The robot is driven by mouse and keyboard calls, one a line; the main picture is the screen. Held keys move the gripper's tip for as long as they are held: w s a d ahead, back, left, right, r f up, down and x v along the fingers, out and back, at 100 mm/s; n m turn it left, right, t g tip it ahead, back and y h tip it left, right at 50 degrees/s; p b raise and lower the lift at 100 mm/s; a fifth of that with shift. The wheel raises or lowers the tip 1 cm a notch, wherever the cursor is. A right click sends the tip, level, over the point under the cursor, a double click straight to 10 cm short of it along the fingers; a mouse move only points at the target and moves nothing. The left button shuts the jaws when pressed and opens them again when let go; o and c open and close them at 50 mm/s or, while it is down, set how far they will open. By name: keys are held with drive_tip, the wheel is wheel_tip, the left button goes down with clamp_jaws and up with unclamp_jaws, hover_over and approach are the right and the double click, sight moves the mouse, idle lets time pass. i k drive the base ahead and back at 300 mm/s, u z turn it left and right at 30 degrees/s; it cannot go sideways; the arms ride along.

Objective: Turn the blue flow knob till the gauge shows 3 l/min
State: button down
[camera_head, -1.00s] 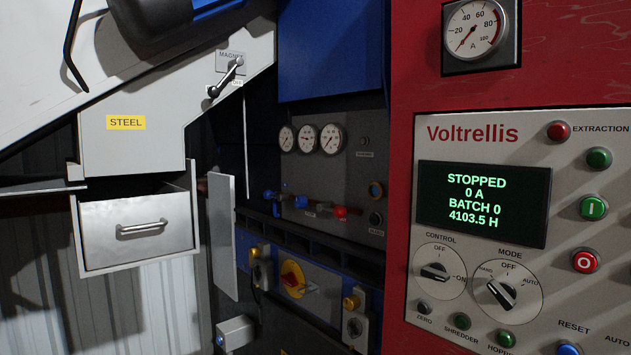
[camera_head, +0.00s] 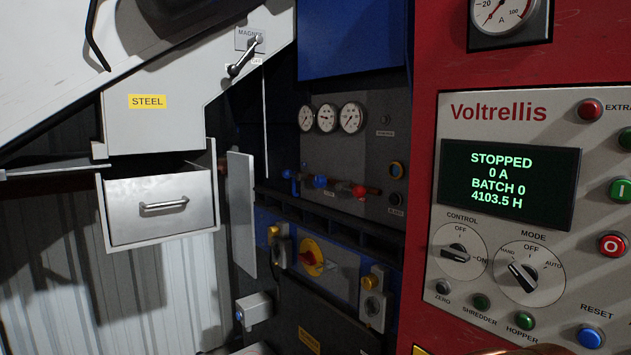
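Two blue knobs sit on a pipe in the dark recess: one at the left end (camera_head: 287,173) and one further right (camera_head: 320,181). I cannot tell which of them is the flow knob. A red knob (camera_head: 359,191) is on the same pipe to their right. Three round white gauges, at left (camera_head: 305,118), middle (camera_head: 327,118) and right (camera_head: 351,118), sit in a row on the grey panel above. Their scales and units are too small to read. My gripper is not in view.
A red cabinet (camera_head: 424,120) with a control panel stands close on the right; its display (camera_head: 510,184) reads STOPPED. An open grey door (camera_head: 241,212) and a steel drawer (camera_head: 160,206) stand left of the recess. A red-yellow rotary switch (camera_head: 312,257) is below the pipe.

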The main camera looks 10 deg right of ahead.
sight(318, 180)
drive_tip(key=u, duration=0.55)
drive_tip(key=i, duration=0.9)
drive_tip(key=z, duration=0.1)
